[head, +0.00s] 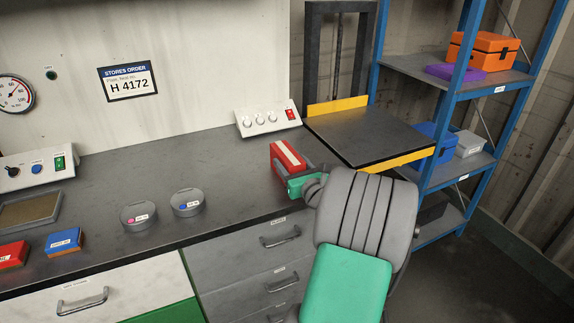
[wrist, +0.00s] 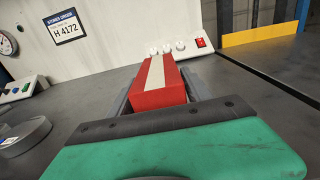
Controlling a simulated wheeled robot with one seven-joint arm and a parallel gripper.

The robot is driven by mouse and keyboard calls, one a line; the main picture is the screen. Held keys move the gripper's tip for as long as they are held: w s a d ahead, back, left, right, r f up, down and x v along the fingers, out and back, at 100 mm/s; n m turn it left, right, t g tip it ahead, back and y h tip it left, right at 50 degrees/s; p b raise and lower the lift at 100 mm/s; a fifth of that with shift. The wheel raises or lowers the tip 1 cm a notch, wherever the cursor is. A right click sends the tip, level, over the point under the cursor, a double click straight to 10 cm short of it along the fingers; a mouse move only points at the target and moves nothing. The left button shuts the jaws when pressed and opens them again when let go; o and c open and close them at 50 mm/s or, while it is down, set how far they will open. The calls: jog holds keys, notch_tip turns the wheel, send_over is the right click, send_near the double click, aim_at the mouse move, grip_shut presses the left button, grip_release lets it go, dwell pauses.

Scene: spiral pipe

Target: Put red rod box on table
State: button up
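A red box with a white stripe (head: 288,156) is at my gripper (head: 290,180), over the right part of the dark worktop (head: 235,160). In the wrist view the red box (wrist: 160,84) sits between the two grey fingers of my gripper (wrist: 158,95), with a finger against each side. The gripper looks shut on it. The box's underside is hidden, so I cannot tell whether it touches the worktop. Another red box (head: 12,254) with a label lies at the worktop's left front, beside a blue box (head: 63,241).
Two round grey tins (head: 187,203) stand mid-worktop. A white control panel (head: 268,119) is behind the held box. A dark platform with yellow edges (head: 370,133) is to the right, before blue shelving (head: 445,110).

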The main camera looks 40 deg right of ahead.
grip_shut()
dwell(0.4)
jog(key=shift+r, duration=0.15)
